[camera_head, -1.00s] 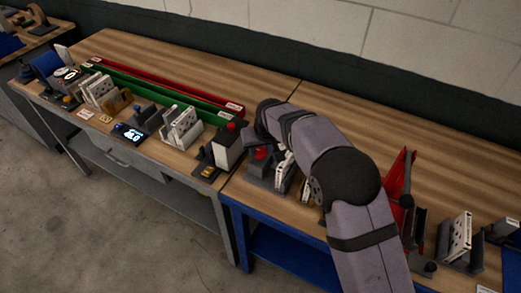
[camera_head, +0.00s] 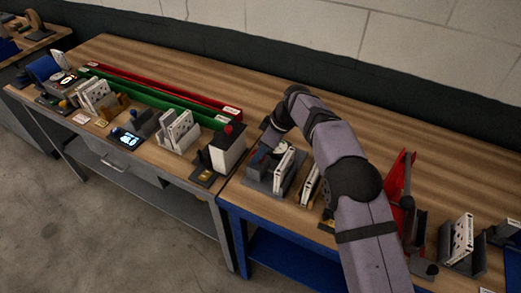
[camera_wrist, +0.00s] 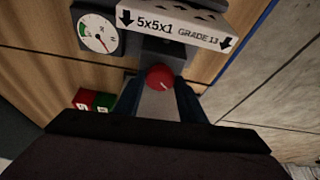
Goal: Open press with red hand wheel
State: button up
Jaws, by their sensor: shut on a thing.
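In the wrist view the red hand wheel (camera_wrist: 160,77) shows as a small round red knob with a light mark, in front of the grey press (camera_wrist: 163,47). My gripper (camera_wrist: 160,92) has its dark blue fingers on either side of the wheel and is shut on it. A white filter (camera_wrist: 180,22) marked "5x5x1 GRADE 13" sits in the press. A round gauge (camera_wrist: 97,33) stands beside it. In the head view the press (camera_head: 258,184) is on the right-hand table, with my gripper (camera_head: 260,158) at its left end; the wheel is hidden there.
Another filter (camera_head: 309,185) leans to the right of the press. A red upright part (camera_head: 400,178) stands farther right. The table behind the press is clear.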

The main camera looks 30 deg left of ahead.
jog(key=shift+w+n+g+p, duration=0.1)
jog(key=shift+n+g+p, duration=0.3)
jog(key=shift+n+p, duration=0.45)
jog(key=shift+n, duration=0.25)
jog(key=o, duration=1)
jog(key=b+v, duration=0.2)
jog(key=v, duration=0.5)
jog(key=shift+r, duration=0.2)
